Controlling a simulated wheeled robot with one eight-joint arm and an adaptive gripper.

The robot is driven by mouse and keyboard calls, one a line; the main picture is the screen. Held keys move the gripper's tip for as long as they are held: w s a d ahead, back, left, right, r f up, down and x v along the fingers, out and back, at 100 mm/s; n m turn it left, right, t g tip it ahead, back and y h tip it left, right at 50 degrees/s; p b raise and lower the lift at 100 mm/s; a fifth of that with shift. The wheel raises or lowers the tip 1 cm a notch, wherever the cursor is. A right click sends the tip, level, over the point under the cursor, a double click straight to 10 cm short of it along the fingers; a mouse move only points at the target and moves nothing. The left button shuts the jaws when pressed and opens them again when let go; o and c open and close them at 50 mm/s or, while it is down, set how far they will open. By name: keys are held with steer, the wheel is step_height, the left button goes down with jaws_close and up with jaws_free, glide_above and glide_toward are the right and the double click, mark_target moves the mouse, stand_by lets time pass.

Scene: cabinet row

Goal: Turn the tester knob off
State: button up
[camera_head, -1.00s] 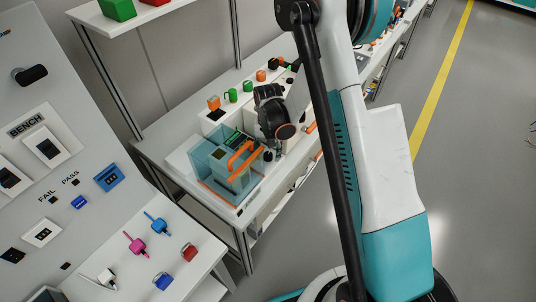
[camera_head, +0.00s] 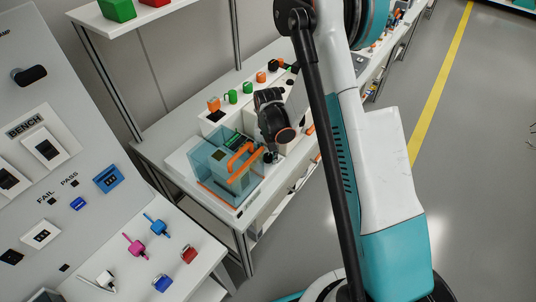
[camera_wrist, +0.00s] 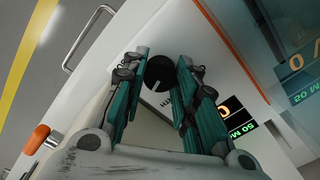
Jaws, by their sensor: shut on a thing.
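The tester knob (camera_wrist: 160,72) is a round black dial with a pale pointer line, on a white panel in the wrist view. My gripper (camera_wrist: 163,61) has its two teal fingers on either side of the knob, shut on it. Part of a label shows beside the knob, mostly hidden by a finger. In the head view my gripper (camera_head: 270,154) points down at the tester's front, next to the clear teal box (camera_head: 212,162) with its orange handle (camera_head: 240,160). The knob is hard to make out there.
An orange-tipped part (camera_wrist: 37,139) and a metal bar handle (camera_wrist: 88,38) show at the left of the wrist view. In the head view a panel with switches (camera_head: 45,148) stands at left, and colored plugs (camera_head: 157,224) lie on a nearer shelf. Open floor is at right.

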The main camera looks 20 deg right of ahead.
steer(key=n+b, duration=0.3)
steer(key=n, duration=0.2)
steer(key=n+b, duration=0.2)
steer(key=n, duration=0.4)
steer(key=n+b, duration=0.2)
steer(key=n, duration=0.4)
steer(key=shift+n, duration=0.4)
steer(key=n+b, duration=0.1)
steer(key=n, duration=0.4)
steer(key=shift+w+n, duration=0.1)
steer(key=shift+n, duration=0.2)
steer(key=o, duration=1)
steer(key=shift+o, duration=0.2)
